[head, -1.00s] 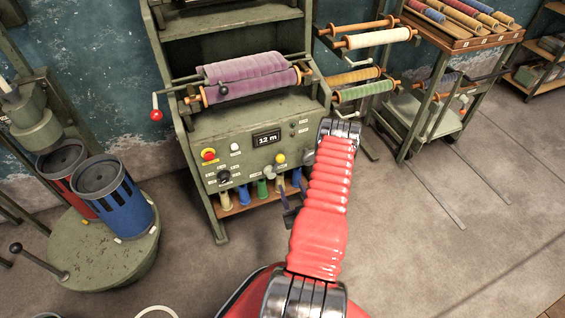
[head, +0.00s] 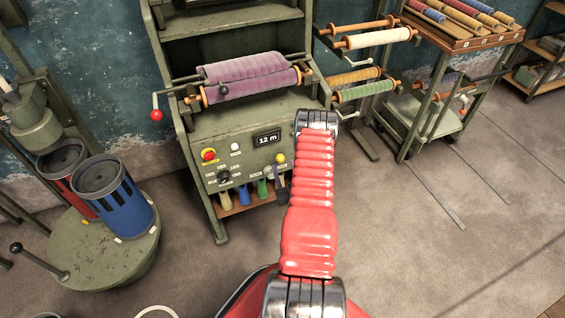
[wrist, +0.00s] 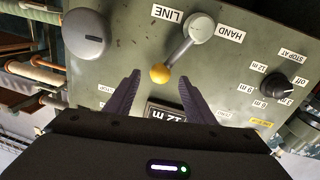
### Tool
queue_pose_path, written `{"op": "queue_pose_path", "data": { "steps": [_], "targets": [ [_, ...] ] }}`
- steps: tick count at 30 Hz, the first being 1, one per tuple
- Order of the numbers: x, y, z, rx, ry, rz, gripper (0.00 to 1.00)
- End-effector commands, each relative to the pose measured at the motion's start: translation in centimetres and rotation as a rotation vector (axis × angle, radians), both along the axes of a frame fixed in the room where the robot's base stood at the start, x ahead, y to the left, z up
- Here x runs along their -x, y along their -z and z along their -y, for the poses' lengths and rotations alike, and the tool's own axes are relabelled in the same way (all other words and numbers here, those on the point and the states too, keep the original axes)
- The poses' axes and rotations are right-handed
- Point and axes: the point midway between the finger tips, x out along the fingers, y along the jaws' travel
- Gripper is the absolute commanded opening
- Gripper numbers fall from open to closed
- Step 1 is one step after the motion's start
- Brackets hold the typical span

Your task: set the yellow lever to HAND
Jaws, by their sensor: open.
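The lever has a yellow ball end (wrist: 160,73) and a grey round hub (wrist: 201,27) on the green panel. In the wrist view its arm slants from the hub down and left to the ball. The label LINE (wrist: 168,13) is left of the hub and HAND (wrist: 230,33) is right of it. I cannot tell which label the lever is set to. My gripper (wrist: 159,80) is open, its dark fingertips to either side of the ball, contact unclear. In the head view the yellow ball (head: 281,158) shows left of my red arm, which hides most of the gripper.
A black dial (wrist: 275,85) with metre labels is right of the lever, a round grey knob (wrist: 87,33) left. The display (head: 267,138) reads 12 m. A red button (head: 208,155) and a purple roll (head: 247,80) are on the machine.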

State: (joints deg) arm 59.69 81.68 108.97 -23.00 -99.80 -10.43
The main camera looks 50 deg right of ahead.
Motion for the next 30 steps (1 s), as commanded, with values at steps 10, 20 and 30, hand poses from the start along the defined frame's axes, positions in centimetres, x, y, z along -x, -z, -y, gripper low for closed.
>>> {"op": "queue_pose_path", "data": {
  "steps": [10,20,30],
  "targets": [
    [-2.8,-0.1,2.2,0.001,0.001,0.001,0.49],
    [-3.0,0.0,2.2,0.0,0.001,0.0,0.47],
    [-2.9,0.0,2.2,0.0,0.001,0.0,0.23]
  ]
}}
